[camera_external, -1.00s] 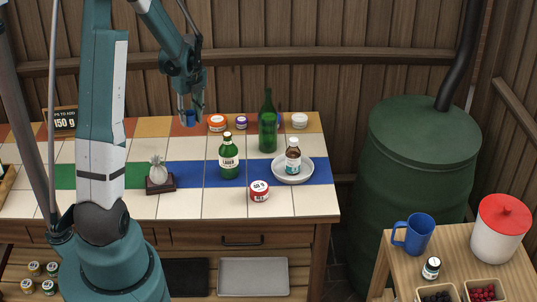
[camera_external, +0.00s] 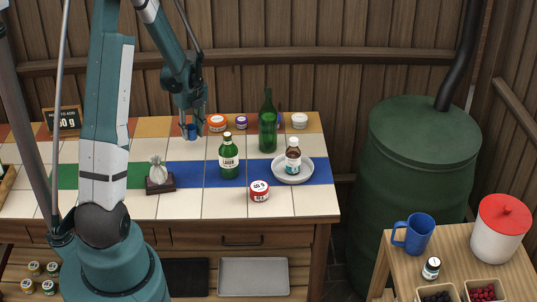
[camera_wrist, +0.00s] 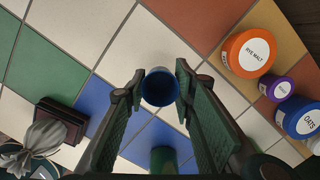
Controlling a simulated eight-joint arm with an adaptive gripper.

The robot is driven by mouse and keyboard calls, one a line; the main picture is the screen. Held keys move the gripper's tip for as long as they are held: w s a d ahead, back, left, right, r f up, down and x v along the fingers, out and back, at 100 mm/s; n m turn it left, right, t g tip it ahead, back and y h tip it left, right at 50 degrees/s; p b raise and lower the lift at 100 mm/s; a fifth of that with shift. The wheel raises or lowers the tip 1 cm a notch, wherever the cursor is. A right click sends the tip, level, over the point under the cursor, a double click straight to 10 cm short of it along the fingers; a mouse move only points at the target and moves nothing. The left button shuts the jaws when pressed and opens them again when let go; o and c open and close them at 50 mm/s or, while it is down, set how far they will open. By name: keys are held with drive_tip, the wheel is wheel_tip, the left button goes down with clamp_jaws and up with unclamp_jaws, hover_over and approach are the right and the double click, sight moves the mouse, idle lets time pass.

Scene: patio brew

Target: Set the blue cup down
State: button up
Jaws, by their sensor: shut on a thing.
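A small blue cup (camera_external: 191,132) is held between the fingers of my gripper (camera_external: 191,123), over the back part of the tiled table (camera_external: 120,203). In the wrist view the cup (camera_wrist: 160,88) is seen from above, upright, with a dark inside and a finger on each side. My gripper (camera_wrist: 157,84) is shut on it. I cannot tell whether the base of the cup touches the tiles.
A lager bottle (camera_external: 229,158) and a wrapped pouch (camera_external: 157,170) on a stand are nearer. White tiles around the cup are clear. A blue mug (camera_external: 414,235) stands on the side table.

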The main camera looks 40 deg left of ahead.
sight(192, 138)
idle(0.3)
drive_tip(key=shift+f+b, duration=0.3)
drive_tip(key=shift+f, duration=1.6)
drive_tip(key=shift+f, duration=0.25)
drive_tip(key=o, duration=0.7)
drive_tip(key=shift+r, duration=0.1)
drive_tip(key=shift+r, duration=0.1)
drive_tip(key=shift+s+d+r+p, duration=0.1)
drive_tip(key=shift+d+r+p, duration=0.2)
drive_tip(key=shift+r, duration=1.7)
drive_tip(key=shift+w+d+r+p, duration=0.1)
drive_tip(key=shift+d+r+p, duration=0.15)
drive_tip(key=shift+r, duration=1.75)
drive_tip(key=shift+s+d+r+p, duration=0.1)
drive_tip(key=shift+d+r+p, duration=0.15)
drive_tip(key=shift+r, duration=1.75)
